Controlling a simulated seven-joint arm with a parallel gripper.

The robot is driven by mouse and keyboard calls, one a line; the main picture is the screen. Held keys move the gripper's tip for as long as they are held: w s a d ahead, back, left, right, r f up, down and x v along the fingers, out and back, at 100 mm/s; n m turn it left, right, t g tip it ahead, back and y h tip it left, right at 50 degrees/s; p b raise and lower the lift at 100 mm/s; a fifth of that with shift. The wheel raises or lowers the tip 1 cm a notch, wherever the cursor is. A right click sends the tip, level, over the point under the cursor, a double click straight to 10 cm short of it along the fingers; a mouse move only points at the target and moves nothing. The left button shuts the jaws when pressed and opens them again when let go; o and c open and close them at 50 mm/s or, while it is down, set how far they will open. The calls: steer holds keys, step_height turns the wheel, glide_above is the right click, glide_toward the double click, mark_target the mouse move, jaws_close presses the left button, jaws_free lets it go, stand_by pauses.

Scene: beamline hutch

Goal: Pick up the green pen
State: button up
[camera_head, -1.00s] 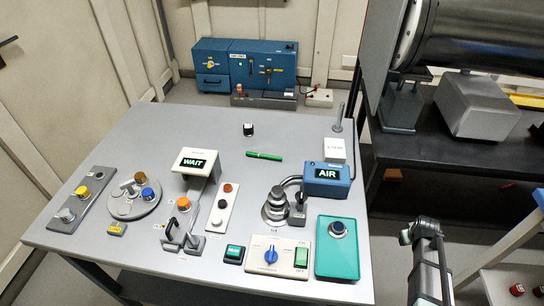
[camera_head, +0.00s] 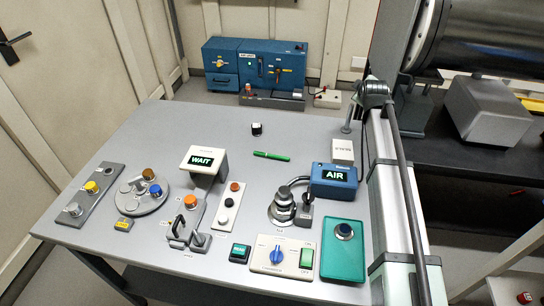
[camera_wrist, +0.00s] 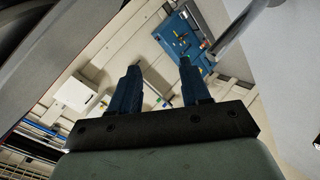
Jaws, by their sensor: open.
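The green pen (camera_head: 271,156) lies flat on the grey table (camera_head: 300,130), near its middle, left of the white box and behind the AIR display. Nothing touches it. My gripper (camera_wrist: 160,68) shows in the wrist view with its two blue fingers apart and nothing between them. The wrist view looks past the fingers toward the wall and the blue cabinet; the pen cannot be made out there. In the head view my arm rises at the right side of the table, and the fingers cannot be made out.
The table around the pen is clear.

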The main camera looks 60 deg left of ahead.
steer(key=s+a+r+n, duration=0.1)
steer(key=s+a+r, duration=0.3)
steer(key=a, duration=0.1)
steer(key=n+g+h, duration=0.4)
steer(key=g+h, duration=0.5)
glide_above(273, 155)
step_height(273, 155, down, 6)
step_height(273, 155, down, 13)
steer(key=shift+f, duration=0.15)
jaws_close()
